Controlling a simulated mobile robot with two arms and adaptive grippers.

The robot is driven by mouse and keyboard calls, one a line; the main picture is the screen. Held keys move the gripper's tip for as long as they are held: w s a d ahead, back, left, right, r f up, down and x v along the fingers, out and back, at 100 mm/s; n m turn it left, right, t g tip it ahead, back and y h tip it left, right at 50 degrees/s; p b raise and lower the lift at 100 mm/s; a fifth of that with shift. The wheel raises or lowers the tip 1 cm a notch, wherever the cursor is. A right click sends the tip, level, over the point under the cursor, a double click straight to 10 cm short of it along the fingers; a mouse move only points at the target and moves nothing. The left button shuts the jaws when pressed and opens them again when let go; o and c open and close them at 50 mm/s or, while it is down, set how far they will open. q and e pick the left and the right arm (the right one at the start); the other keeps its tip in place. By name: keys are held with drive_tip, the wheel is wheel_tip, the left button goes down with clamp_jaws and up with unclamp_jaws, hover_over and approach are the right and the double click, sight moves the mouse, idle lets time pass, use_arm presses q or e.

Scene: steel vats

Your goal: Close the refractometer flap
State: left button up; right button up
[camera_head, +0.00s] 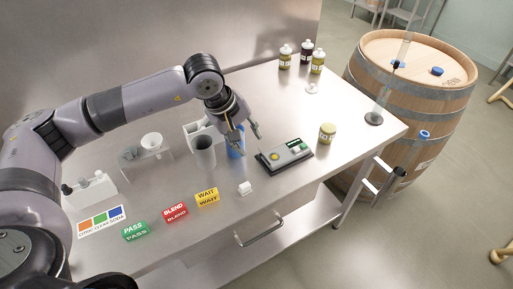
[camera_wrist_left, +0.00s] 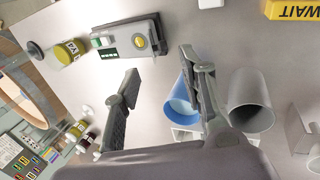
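The refractometer (camera_head: 285,156) is a low grey box on a dark base with a green display and a round yellow spot on top. It lies on the steel table, and it also shows in the left wrist view (camera_wrist_left: 119,42). I cannot make out the flap clearly or tell its angle. My left gripper (camera_head: 248,142) is open and empty above the table, to the left of the refractometer and apart from it. In the left wrist view the gripper's fingers (camera_wrist_left: 160,66) are spread, with the refractometer beyond the fingertips. My right gripper is not in view.
A blue cup (camera_head: 236,148) stands partly behind my left gripper, beside a grey cup (camera_head: 203,153). A yellow-green jar (camera_head: 327,134) stands right of the refractometer. WAIT (camera_head: 207,198), BLEND (camera_head: 175,212) and PASS (camera_head: 135,232) blocks line the front. A small white cube (camera_head: 245,188) lies nearby.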

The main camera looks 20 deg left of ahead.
sight(258, 155)
use_arm(q)
drive_tip(key=p+x, duration=0.1)
drive_tip(key=x, duration=0.5)
drive_tip(key=shift+d+f+p, duration=0.15)
drive_tip(key=shift+f+p, duration=0.15)
drive_tip(key=shift+w+f, duration=0.15)
drive_tip(key=shift+f, duration=0.25)
drive_tip(key=shift+c, duration=0.3)
clamp_jaws()
